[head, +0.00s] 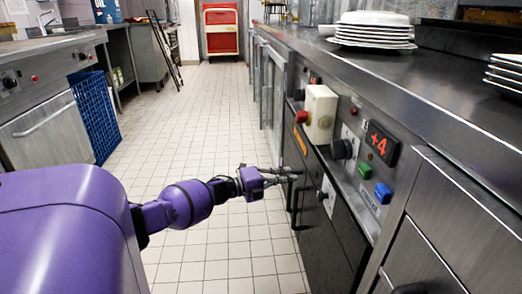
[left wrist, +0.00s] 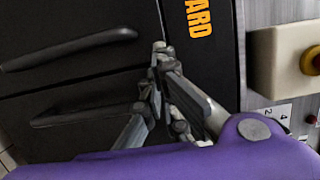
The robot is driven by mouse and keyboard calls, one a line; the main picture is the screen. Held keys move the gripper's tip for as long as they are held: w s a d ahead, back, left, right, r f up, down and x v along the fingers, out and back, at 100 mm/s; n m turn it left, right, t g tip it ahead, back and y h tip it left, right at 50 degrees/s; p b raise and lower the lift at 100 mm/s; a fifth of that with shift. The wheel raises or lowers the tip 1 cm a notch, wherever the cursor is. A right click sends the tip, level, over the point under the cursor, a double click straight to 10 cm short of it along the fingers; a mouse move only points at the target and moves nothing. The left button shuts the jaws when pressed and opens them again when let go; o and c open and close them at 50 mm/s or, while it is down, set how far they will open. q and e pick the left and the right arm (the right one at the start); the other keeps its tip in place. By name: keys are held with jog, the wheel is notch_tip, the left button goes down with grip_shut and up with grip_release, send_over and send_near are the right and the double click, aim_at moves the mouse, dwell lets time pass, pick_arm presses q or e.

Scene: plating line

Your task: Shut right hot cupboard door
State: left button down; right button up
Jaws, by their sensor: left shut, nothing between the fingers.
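The right hot cupboard door (head: 325,240) is a dark panel under the counter at the right of the head view. Its bar handle (head: 298,206) stands beside the handle of the left door (head: 293,150). Both dark doors and two handles, upper (left wrist: 75,48) and lower (left wrist: 85,115), show in the left wrist view. I see no clear gap at the seam, but cannot tell if the right door is fully shut. My left gripper (head: 292,175) is shut and empty, in front of the doors near the handles; contact is unclear. My right gripper is out of view.
Above the doors is a control panel with a cream box with a red button (head: 320,112), knobs and a red display (head: 381,143). Plates (head: 374,30) are stacked on the counter. The tiled aisle (head: 190,120) is clear; a blue crate (head: 95,115) stands left.

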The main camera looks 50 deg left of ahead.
pick_arm(q)
jog(key=s+a+b, duration=0.3)
jog(key=a, duration=0.7)
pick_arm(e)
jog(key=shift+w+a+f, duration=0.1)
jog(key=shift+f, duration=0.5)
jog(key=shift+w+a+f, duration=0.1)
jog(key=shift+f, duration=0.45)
